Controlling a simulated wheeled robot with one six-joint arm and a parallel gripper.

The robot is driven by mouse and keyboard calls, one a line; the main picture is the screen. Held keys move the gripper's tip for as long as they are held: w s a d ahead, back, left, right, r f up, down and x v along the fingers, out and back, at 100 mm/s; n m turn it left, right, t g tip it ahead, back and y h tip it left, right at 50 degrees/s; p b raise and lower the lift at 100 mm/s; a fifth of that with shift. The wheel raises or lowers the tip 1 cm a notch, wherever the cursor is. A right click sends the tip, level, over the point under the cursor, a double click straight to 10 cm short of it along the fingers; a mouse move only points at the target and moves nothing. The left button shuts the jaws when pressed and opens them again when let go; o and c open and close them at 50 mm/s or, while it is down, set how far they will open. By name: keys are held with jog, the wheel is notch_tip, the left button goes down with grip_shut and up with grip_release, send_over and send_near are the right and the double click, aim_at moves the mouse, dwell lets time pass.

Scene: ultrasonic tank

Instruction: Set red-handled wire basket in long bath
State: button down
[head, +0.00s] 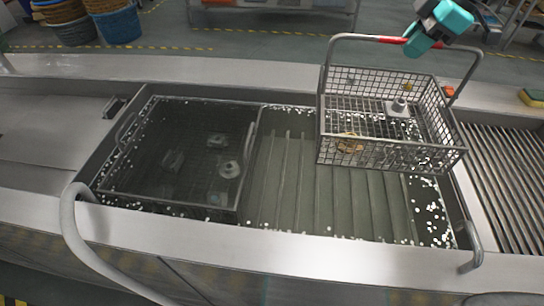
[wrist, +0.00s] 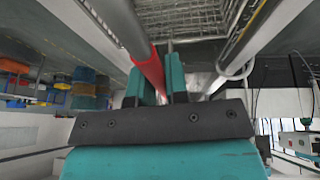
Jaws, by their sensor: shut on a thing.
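The wire basket (head: 385,125) hangs over the right part of the long bath (head: 330,185), level or nearly so, with several small parts lying in it. My gripper (head: 428,40) is shut on the red sleeve of its handle (head: 392,40). The red sleeve also shows between the teal fingers of my gripper (wrist: 153,85) in the wrist view, beside grey handle bars. The basket covers part of the bath's back right. I cannot tell how far its bottom is from the water.
A second wire basket (head: 245,175) sits low in the left part of the bath, with small parts in it. A slatted drain rack (head: 505,185) lies to the right. A grey hose (head: 70,225) bends over the front left edge. A yellow-green sponge (head: 532,98) lies at the far right.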

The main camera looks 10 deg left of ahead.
aim_at(373, 130)
jog(key=shift+d+r, duration=0.1)
jog(key=shift+r, duration=0.05)
notch_tip(373, 130, down, 20)
jog(key=shift+f+p, duration=0.1)
jog(key=shift+p, duration=0.85)
jog(key=c, duration=1.1)
grip_release()
jog(key=shift+s, duration=0.1)
